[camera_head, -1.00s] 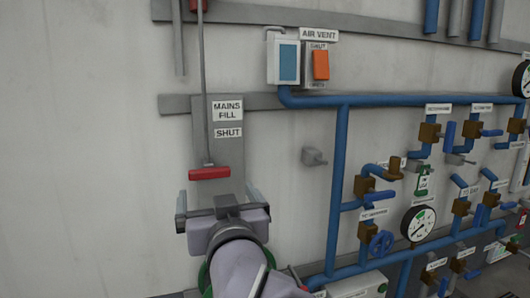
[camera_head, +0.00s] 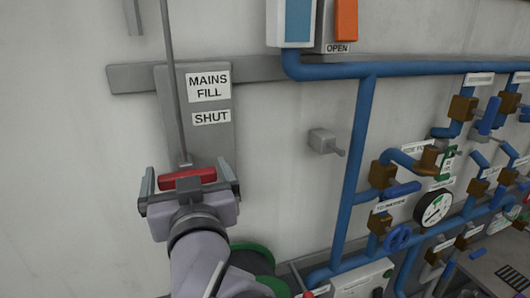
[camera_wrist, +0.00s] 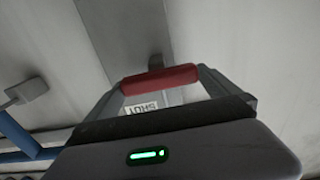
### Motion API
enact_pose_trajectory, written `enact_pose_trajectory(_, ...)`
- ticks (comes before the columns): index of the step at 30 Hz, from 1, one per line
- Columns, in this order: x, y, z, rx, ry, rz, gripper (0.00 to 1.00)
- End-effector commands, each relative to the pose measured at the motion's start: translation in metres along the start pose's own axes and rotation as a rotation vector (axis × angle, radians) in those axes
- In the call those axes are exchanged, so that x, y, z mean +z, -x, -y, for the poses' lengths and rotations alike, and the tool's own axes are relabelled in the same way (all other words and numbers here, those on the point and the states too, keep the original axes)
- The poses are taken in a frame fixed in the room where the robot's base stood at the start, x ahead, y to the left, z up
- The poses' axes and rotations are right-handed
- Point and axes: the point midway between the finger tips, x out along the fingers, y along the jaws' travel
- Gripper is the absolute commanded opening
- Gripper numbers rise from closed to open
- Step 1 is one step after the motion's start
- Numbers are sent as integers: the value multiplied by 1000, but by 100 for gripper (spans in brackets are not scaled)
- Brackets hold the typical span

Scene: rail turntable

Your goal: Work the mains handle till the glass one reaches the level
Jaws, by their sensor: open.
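The mains fill handle is a red bar (camera_head: 188,178) at the lower end of a thin grey rod (camera_head: 172,90). It hangs in front of a grey backing plate (camera_head: 218,143) labelled MAINS FILL and SHUT. My gripper (camera_head: 188,172) is open, with one finger at each end of the bar. The wrist view also shows the red bar (camera_wrist: 160,80) crossing between the fingers of my gripper (camera_wrist: 162,84); I cannot tell whether they touch it. A white box with a blue window (camera_head: 298,20), possibly the glass, is cut off at the top; no level mark is readable.
An orange switch (camera_head: 346,20) sits above an OPEN label. Blue pipes (camera_head: 355,150) with brass valves and a round gauge (camera_head: 433,208) fill the right. A small grey wall fitting (camera_head: 325,141) sticks out between.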

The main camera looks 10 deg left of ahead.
Motion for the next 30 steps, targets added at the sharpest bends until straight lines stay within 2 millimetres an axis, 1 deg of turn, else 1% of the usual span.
enact_pose_trajectory(3, 0, 0, 0, 0, 0, 0, 100)
enact_pose_trajectory(4, 0, 0, 0, 0, 0, 0, 96)
enact_pose_trajectory(8, 0, 0, 0, 0, 0, 0, 71)
enact_pose_trajectory(9, 0, 0, 0, 0, 0, 0, 63)
enact_pose_trajectory(11, 0, 0, 0, 0, 0, 0, 51)
enact_pose_trajectory(12, 0, 0, 0, 0, 0, 1, 43)
enact_pose_trajectory(14, 0, 0, 0, 0, 0, 1, 31)
enact_pose_trajectory(15, 0, 0, 0, 0, 0, 1, 23)
enact_pose_trajectory(16, 0, 0, 0, 0, 0, 1, 18)
enact_pose_trajectory(20, -6, 0, 0, 0, -1, 0, 18)
enact_pose_trajectory(27, -44, -1, 0, 2, -1, -2, 18)
enact_pose_trajectory(30, -45, -1, 0, 2, 0, -3, 18)
